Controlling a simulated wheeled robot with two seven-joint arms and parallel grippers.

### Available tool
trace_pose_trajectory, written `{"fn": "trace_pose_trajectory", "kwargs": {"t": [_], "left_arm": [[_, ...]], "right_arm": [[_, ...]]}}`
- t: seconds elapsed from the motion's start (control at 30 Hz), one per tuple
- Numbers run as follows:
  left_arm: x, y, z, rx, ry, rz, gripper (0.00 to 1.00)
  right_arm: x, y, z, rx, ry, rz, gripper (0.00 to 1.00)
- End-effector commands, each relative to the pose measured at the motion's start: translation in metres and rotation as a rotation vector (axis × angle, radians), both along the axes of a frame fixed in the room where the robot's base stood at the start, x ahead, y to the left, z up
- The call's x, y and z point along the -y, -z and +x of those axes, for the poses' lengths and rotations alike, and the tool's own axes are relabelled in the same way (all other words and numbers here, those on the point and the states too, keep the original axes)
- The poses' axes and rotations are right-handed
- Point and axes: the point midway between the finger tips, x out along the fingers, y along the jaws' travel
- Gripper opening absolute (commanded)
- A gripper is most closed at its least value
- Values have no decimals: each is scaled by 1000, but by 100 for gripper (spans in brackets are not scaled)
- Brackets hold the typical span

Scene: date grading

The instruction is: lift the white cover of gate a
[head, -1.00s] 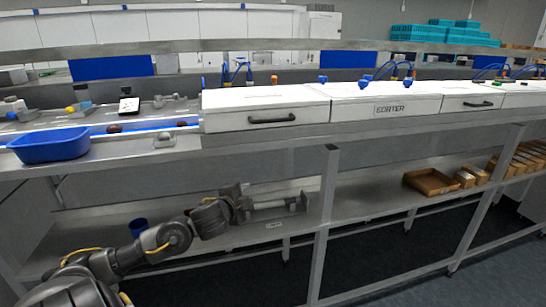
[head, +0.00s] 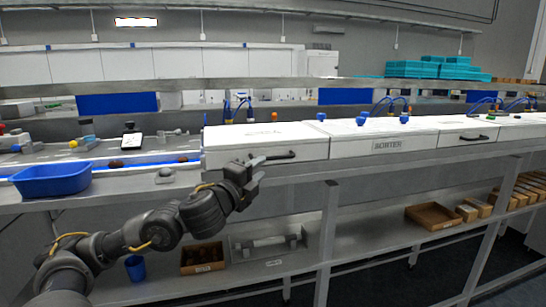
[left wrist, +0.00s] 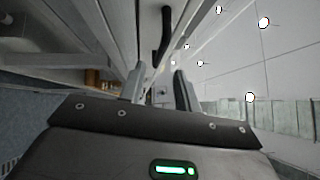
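The leftmost white cover (head: 262,134) lies closed on the sorting line; the lettering on its top is too small to read. A black bar handle (head: 283,155) is on its front face. My left gripper (head: 261,170) is just in front of and slightly below the handle's left end, with its fingers apart and nothing between them. In the left wrist view the black handle (left wrist: 163,35) shows ahead of the two open fingers (left wrist: 160,88), roughly in line with the gap and apart from them. My right gripper is out of view.
A second white cover marked SORTER (head: 385,140) adjoins on the right. A blue bin (head: 52,181) stands at the left counter edge. The steel lower shelf (head: 350,240) holds a blue cup (head: 135,268) and cardboard trays (head: 432,216). Room in front of the counter is free.

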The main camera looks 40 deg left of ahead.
Motion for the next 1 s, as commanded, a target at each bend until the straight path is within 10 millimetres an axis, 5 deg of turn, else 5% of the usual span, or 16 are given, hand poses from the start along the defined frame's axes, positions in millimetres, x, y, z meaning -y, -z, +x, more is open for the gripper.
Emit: {"fn": "trace_pose_trajectory", "kwargs": {"t": [0.4, 0.83, 1.0], "left_arm": [[-12, -10, 65, 0, -1, -3, 32], [-13, -9, 75, -1, 0, -1, 32], [-13, -9, 75, -1, 0, -1, 13]], "right_arm": [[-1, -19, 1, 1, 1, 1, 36], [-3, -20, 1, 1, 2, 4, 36], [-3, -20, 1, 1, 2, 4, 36]]}}
